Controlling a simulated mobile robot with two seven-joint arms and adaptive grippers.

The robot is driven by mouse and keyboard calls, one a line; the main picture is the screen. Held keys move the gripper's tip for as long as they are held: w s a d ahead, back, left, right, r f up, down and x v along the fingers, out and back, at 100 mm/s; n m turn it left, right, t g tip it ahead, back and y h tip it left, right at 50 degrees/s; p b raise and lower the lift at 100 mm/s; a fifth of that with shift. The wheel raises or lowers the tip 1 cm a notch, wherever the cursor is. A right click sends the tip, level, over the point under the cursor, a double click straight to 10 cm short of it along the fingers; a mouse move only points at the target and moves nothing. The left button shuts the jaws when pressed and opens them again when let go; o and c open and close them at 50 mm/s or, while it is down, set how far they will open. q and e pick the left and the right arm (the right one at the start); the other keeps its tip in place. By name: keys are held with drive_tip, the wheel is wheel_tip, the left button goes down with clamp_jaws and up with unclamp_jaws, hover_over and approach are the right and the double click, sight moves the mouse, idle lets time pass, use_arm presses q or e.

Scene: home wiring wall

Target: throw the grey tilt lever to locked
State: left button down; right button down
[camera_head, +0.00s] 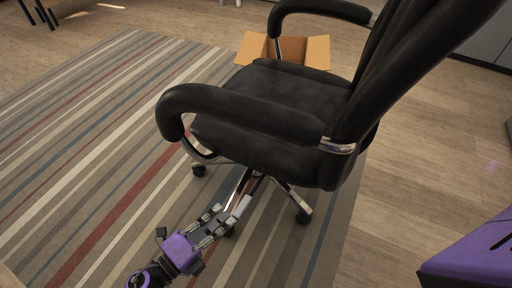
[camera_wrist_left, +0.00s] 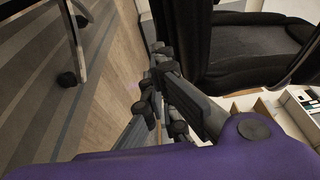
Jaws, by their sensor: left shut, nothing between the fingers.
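A black office chair (camera_head: 270,115) with padded armrests and a chrome base stands in the middle of the head view, and its black padding shows at the right of the left wrist view (camera_wrist_left: 255,45). My left gripper (camera_head: 222,216), purple with grey fingers, is low in front of the chair, below the seat and overlapping the chrome base in the picture. Its fingers are shut and empty; they also show in the left wrist view (camera_wrist_left: 162,72). I cannot make out the grey tilt lever apart from the grey fingers, nor whether they touch the chair. My right gripper is not in view.
A striped rug (camera_head: 100,150) lies under the chair and to its left. An open cardboard box (camera_head: 256,47) stands on the wooden floor (camera_head: 400,190) behind the chair. Floor to the chair's right is clear. Chair castors (camera_head: 303,217) stand close to my left gripper in the picture.

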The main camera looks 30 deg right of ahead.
use_arm(q)
drive_tip(key=shift+s+d+r, duration=0.1)
drive_tip(key=shift+s+d, duration=0.55)
drive_tip(key=s+d, duration=0.1)
drive_tip(key=s+d+p, duration=0.1)
drive_tip(key=s, duration=0.1)
drive_tip(key=shift+s+d, duration=0.15)
drive_tip(key=shift+s, duration=0.1)
idle(1.2)
